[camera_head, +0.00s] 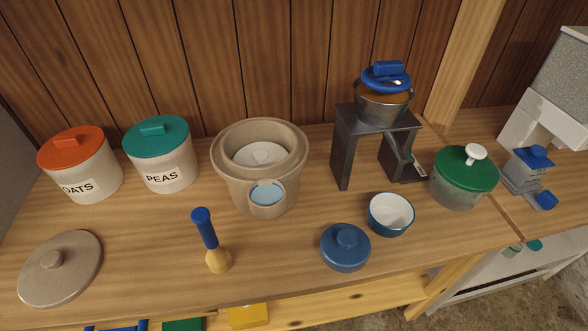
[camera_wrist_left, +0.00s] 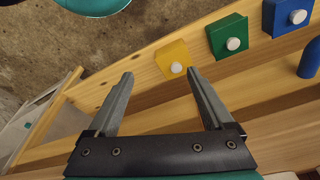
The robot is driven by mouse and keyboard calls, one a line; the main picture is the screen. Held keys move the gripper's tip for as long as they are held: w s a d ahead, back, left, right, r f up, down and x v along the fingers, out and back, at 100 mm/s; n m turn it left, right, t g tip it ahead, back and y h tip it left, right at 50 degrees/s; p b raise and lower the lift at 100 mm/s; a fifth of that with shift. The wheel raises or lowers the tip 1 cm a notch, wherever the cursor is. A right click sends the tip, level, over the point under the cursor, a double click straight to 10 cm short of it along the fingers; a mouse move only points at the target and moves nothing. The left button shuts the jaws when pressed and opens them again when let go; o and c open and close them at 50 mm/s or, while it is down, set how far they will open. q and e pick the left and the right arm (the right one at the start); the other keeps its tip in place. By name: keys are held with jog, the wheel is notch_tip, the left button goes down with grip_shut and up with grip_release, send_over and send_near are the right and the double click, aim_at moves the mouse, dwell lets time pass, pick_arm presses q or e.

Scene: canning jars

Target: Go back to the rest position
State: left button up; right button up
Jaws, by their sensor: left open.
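My left gripper (camera_wrist_left: 159,74) shows only in the left wrist view. Its two dark grey fingers are spread apart with nothing between them. Beyond the fingertips are the wooden front of the bench and a yellow block (camera_wrist_left: 173,57) with a white knob. No gripper or arm shows in the head view. My right gripper is in neither view.
The bench (camera_head: 150,283) holds an orange-lidded OATS jar (camera_head: 80,162), a teal-lidded PEAS jar (camera_head: 160,153), a beige crock (camera_head: 262,165), a dark stand (camera_head: 345,150) bearing a pot, and a green-lidded jar (camera_head: 463,180). Green (camera_wrist_left: 228,36) and blue (camera_wrist_left: 285,16) knobbed blocks line its front.

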pick_arm(q)
jog(key=s+a+f+b, duration=0.1)
jog(key=s+f+b, duration=0.2)
jog(key=s+f, duration=0.5)
jog(key=s+a+f+g+b, duration=0.1)
jog(key=s+f+b, duration=0.2)
jog(key=s+f, duration=0.5)
notch_tip(320, 180, down, 7)
jog(key=shift+s+a+f+g, duration=0.1)
jog(key=shift+s+a+g, duration=0.2)
jog(key=shift+s+a, duration=0.1)
